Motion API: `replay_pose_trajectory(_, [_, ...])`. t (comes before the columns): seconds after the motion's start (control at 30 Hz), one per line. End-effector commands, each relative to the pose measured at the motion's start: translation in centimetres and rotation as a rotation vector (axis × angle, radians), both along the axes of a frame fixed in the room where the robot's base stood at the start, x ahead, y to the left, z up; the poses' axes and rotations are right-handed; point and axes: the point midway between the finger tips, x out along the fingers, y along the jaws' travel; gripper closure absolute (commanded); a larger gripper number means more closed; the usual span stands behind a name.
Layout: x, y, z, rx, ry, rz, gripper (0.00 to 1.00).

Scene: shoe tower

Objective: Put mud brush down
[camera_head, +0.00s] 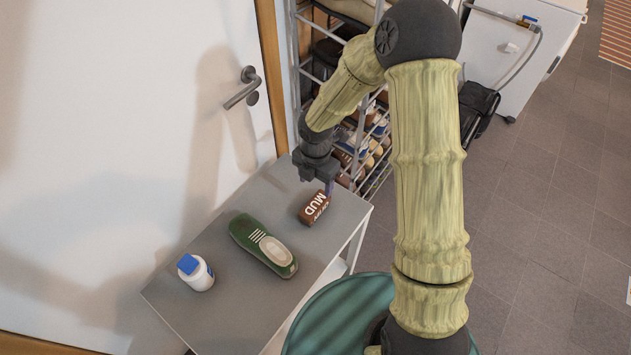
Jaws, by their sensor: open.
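The mud brush (314,208) is a brown block with white lettering that reads MUD. It lies on the grey table (222,310) near its right end. My gripper (317,188) is open just above and behind the brush, very close to its far end. I cannot tell whether a finger touches the brush. The fingertips are small and partly dark against the table edge.
A green shoe (262,245) lies mid-table, left of the brush. A door (130,150) borders the table behind, and a shoe rack (375,150) stands behind right. Bare tabletop surrounds the shoe.

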Motion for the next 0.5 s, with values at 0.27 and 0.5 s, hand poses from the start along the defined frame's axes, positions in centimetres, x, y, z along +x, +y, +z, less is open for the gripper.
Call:
replay_pose_trajectory(0.27, [0.0,0.0,0.0,0.000,0.000,0.000,0.37])
replay_pose_trajectory(0.5, [-0.3,-0.9,1.1,-0.007,-0.010,-0.112,0.37])
